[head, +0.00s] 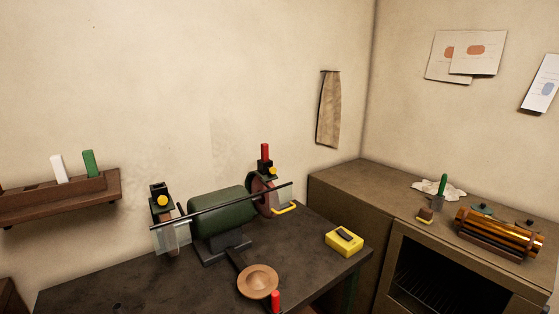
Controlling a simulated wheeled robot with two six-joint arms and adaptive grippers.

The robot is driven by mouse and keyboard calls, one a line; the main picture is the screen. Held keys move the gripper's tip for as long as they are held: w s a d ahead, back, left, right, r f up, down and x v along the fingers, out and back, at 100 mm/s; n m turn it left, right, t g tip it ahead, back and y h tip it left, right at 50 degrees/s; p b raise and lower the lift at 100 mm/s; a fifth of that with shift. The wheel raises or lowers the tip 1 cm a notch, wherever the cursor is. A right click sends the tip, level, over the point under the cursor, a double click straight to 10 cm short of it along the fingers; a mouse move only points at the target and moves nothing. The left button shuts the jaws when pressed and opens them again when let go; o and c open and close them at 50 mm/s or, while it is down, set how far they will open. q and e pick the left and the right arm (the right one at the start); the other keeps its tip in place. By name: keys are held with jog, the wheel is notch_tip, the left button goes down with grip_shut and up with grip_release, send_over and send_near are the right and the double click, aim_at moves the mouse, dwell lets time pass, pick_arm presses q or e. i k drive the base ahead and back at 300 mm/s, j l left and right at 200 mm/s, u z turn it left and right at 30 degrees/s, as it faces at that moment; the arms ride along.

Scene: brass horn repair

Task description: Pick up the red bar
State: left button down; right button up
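A red bar (265,152) stands upright at the right end of the green bench grinder (221,212), by the wheel guard. Its lower end meets a dark part there; I cannot tell exactly what it rests on. A second, smaller red piece (275,300) with a rounded top stands at the bottom edge of the head view, beside a tan round dish (258,282). Neither of my grippers shows in this view.
A wooden wall rack (60,201) holds a white bar (59,168) and a green bar (90,163). A thin dark rod (230,205) crosses the grinder's front. A yellow block (343,243) sits on the dark bench (120,285). A brass cylinder (498,234) lies on the right cabinet.

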aim_at(264, 147)
jog(key=i+l+u, duration=0.15)
jog(key=l+u, duration=0.15)
jog(key=i+l+u, duration=0.1)
jog(key=l+u, duration=0.25)
jog(key=i+l+u, duration=0.1)
jog(key=l+u, duration=0.2)
